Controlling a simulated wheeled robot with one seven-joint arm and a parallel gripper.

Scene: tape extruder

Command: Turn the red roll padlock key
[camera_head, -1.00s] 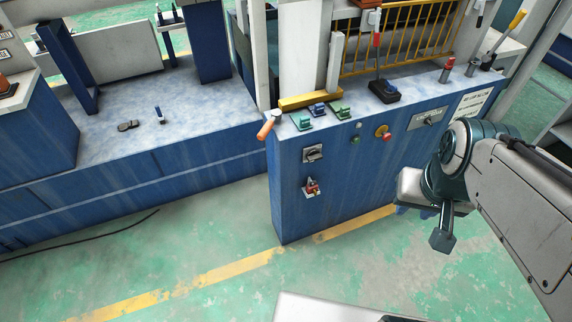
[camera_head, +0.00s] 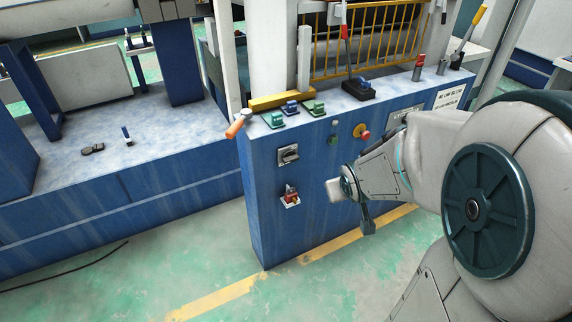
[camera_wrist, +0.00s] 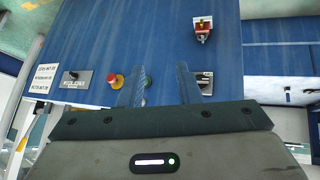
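The red roll padlock key (camera_head: 290,197) is a small red piece with a pale mount on the front face of the blue cabinet (camera_head: 262,222), low on the left. In the wrist view, which is turned over, it shows near the top, right of centre (camera_wrist: 203,27). My gripper (camera_wrist: 160,68) is open, its two blue-grey fingers apart with nothing between them. In the wrist view the key lies beyond and to the right of the fingertips. In the head view my gripper is right of the key, apart from it; its fingertips cannot be made out there.
Above the key is a grey rotary switch (camera_head: 288,154). A red button on a yellow base (camera_head: 362,132) and a green button (camera_head: 333,140) are further right. An orange-handled lever (camera_head: 238,125) sticks out at the top left corner.

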